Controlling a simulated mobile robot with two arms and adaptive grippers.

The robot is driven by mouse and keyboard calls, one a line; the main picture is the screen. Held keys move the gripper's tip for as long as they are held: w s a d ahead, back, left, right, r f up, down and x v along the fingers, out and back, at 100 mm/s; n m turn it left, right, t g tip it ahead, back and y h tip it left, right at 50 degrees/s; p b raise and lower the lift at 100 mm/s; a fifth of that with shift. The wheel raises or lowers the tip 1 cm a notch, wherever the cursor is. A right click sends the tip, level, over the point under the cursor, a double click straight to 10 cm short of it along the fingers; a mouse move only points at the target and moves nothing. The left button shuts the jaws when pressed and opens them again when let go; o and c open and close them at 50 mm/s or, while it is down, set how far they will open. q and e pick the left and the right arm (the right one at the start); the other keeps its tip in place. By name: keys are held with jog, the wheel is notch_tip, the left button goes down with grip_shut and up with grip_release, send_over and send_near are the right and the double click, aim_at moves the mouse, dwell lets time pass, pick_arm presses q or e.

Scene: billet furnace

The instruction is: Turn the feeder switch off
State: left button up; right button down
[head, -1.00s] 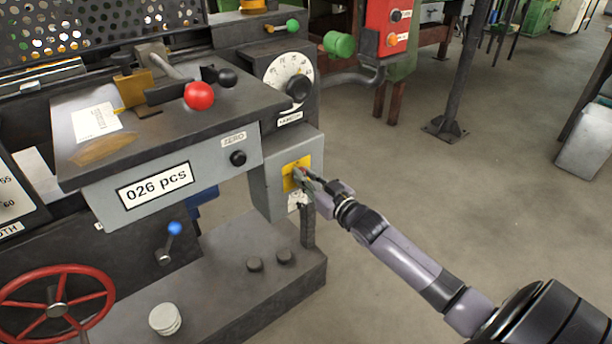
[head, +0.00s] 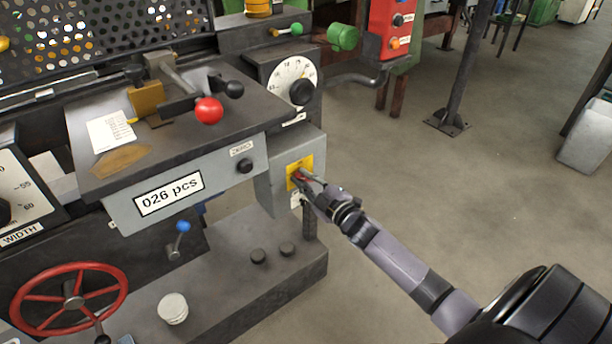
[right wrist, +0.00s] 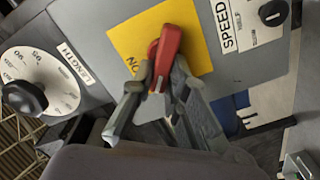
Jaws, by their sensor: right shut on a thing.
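The feeder switch has a red handle (right wrist: 167,45) on a yellow plate (right wrist: 203,60), with the letters ON partly showing beside it in the right wrist view. In the head view the yellow plate (head: 305,161) is on the side of a grey box, and the red handle (head: 298,174) is small and partly covered by my gripper. My right gripper (right wrist: 158,88) has its fingers closed on the free end of the handle. In the head view my right gripper (head: 303,180) meets the plate from the lower right. My left gripper is not in view.
A LENGTH dial (head: 291,82) is above the switch box. A black knob (head: 245,166) and a 026 pcs counter (head: 169,194) are left of it. A red-ball lever (head: 209,110) stands on the machine top. Open floor (head: 470,190) lies to the right.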

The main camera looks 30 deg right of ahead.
jog(key=shift+a+f+n, duration=0.1)
jog(key=shift+f+n, duration=0.05)
jog(key=shift+n, duration=0.75)
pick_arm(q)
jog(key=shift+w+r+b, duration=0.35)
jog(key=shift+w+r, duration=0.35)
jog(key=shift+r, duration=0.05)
pick_arm(e)
jog(key=shift+a+f+n, duration=0.1)
jog(key=shift+f+n, duration=0.1)
jog(key=shift+n, duration=1.25)
jog(key=shift+f+n, duration=0.2)
jog(key=shift+n, duration=1.25)
jog(key=c, duration=1.6)
grip_release()
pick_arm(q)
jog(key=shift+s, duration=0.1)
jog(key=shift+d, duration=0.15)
